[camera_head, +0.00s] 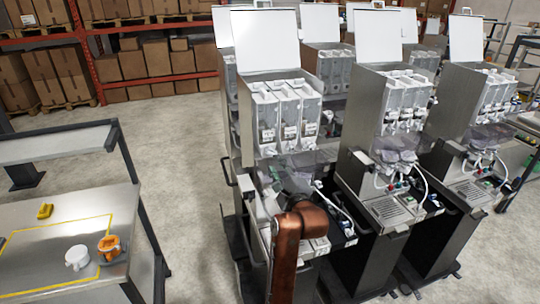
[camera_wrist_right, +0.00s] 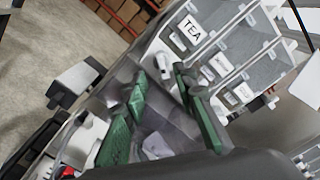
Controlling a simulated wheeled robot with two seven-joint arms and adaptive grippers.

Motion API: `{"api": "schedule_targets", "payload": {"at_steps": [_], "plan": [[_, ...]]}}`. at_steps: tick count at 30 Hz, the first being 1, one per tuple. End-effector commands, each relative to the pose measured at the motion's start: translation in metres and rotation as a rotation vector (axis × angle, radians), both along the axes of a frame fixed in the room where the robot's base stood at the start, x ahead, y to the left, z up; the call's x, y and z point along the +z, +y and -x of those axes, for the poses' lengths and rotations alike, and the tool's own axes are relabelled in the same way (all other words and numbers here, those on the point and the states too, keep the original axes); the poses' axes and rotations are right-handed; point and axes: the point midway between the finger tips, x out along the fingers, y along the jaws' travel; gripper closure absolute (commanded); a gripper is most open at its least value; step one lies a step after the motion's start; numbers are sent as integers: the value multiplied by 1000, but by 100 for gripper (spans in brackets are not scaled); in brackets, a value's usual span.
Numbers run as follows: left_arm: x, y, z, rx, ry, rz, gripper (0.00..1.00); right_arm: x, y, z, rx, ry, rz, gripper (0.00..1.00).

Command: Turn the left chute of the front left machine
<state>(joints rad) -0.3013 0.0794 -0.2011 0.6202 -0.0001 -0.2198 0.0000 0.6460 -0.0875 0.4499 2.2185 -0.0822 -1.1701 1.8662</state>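The front left machine (camera_head: 262,92) is a grey dispenser with its white lid raised and three pale canisters side by side. In the right wrist view, its left canister carries a TEA label (camera_wrist_right: 191,29). That chute appears between the fingertips; contact cannot be told. In the head view, my copper arm hides part of the machine's lower front. My left gripper is out of view.
Similar machines (camera_head: 392,90) stand close on the right and behind. Open floor (camera_head: 185,160) lies between table and machines.

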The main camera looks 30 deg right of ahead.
Motion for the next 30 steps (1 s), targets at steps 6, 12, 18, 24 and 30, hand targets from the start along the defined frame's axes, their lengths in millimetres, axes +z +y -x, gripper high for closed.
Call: {"api": "schedule_targets", "payload": {"at_steps": [6, 12, 18, 24, 30], "plan": [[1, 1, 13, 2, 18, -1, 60, 1, -14, -30, -8, 2, 4, 74], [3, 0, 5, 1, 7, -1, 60, 1, -20, -54, -9, 1, 4, 74], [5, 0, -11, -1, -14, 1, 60, 1, -21, -63, -7, 0, 4, 74], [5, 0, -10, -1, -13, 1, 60, 0, -19, -64, -5, 0, 4, 74], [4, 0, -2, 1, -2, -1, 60, 0, -19, -64, -4, 1, 4, 88]]}}
